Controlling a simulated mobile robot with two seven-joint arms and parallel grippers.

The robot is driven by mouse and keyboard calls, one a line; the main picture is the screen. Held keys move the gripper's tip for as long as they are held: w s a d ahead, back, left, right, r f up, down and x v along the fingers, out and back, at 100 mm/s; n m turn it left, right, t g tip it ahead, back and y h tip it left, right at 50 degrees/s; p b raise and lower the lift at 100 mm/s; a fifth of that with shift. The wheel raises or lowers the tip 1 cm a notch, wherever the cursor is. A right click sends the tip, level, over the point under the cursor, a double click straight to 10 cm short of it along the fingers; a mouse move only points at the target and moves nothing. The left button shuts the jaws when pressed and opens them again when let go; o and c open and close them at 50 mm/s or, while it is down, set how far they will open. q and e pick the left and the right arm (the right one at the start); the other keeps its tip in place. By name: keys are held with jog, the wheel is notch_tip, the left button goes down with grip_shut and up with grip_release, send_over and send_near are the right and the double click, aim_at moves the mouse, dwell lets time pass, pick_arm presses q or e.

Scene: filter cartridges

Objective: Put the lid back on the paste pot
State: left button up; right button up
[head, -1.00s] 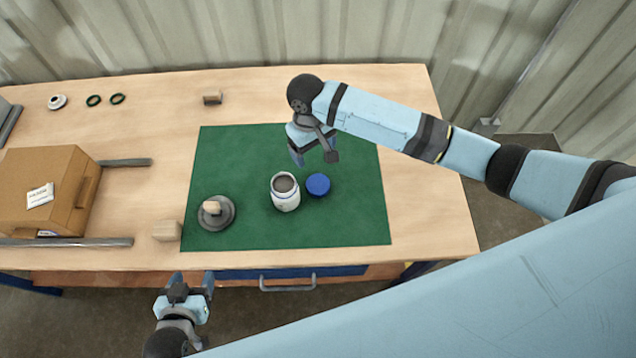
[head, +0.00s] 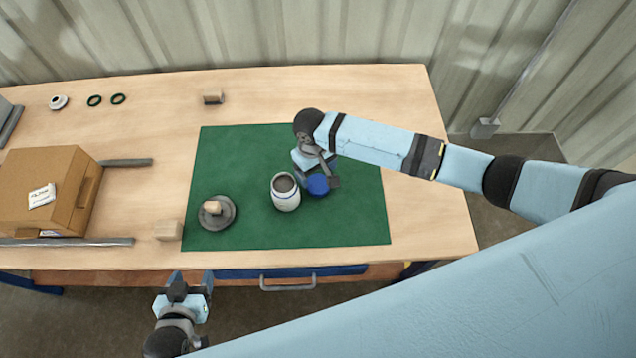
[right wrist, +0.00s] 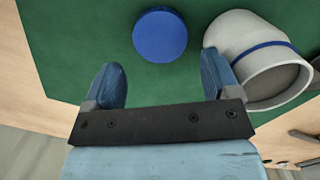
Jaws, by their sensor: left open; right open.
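The paste pot (head: 286,196) is white with a blue band and stands open on the green mat (head: 230,150), its greyish inside showing. The blue lid (head: 318,185) lies on the mat just right of the pot. In the right wrist view the lid (right wrist: 160,34) lies beyond and between my fingertips, and the pot (right wrist: 255,50) is beside the right-hand finger. My right gripper (right wrist: 163,80) is open and empty; in the head view it is above the lid and partly covers it. My left gripper (head: 194,280) is open and empty in front of the table's front edge.
A grey round piece with a wooden knob (head: 217,212) sits on the mat's left part. A small wooden block (head: 167,231) is at the mat's left edge. A cardboard box (head: 40,185) stands at the left. The mat's front right is clear.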

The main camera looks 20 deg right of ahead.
aim_at(318, 184)
jog(key=shift+f, duration=0.1)
jog(key=shift+s+d+f, duration=0.1)
jog(key=shift+s+f, duration=0.05)
jog(key=shift+f, duration=1.2)
jog(key=shift+s+f, duration=0.15)
jog(key=shift+f, duration=1.15)
jog(key=c, duration=0.7)
jog(key=shift+r, duration=0.1)
notch_tip(318, 184, up, 20)
jog(key=shift+f+b, duration=0.1)
jog(key=shift+b, duration=0.2)
